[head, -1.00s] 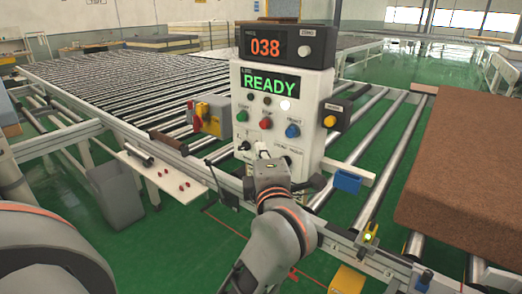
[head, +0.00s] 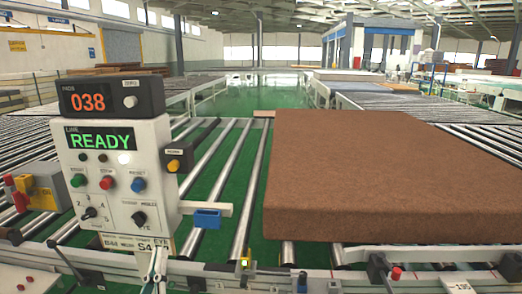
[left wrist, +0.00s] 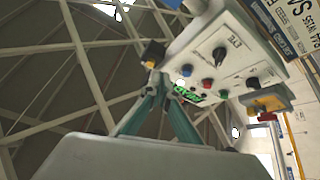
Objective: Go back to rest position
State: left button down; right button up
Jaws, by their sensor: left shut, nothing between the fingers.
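My left gripper (head: 155,268) shows at the bottom edge of the head view, below the control box. In the left wrist view its two fingers (left wrist: 159,82) meet at the tips, shut and empty, with the control box (left wrist: 232,45) beyond them, seen from below. In the head view the control box (head: 117,215) stands at the left, with knobs and coloured buttons, a green READY screen (head: 100,140) and a display (head: 88,103) reading 038. My right gripper is out of view.
A large brown mattress (head: 380,165) lies on the roller conveyor at the right. A blue bracket (head: 207,219) sticks out beside the control box. A conveyor rail (head: 320,283) runs along the front. A yellow and red switch (head: 38,192) is at the left.

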pick_arm(q)
jog(key=s+d+f+m+g+h, duration=0.2)
jog(key=f+m+g+h, duration=0.15)
jog(key=f, duration=0.85)
jog(key=s+d+f+m+g+h, duration=0.25)
jog(key=f+m+g, duration=0.2)
jog(key=f, duration=0.65)
jog(key=s+a+f+g+y, duration=0.1)
jog(key=s+a+f+g, duration=0.1)
jog(key=s+f, duration=0.3)
jog(key=s+a+f+m+g+y, duration=0.1)
jog(key=s+f+g, duration=0.2)
jog(key=f, duration=0.8)
jog(key=shift+s+a+m, duration=0.3)
jog(key=shift+s+a, duration=0.05)
jog(key=shift+s, duration=0.75)
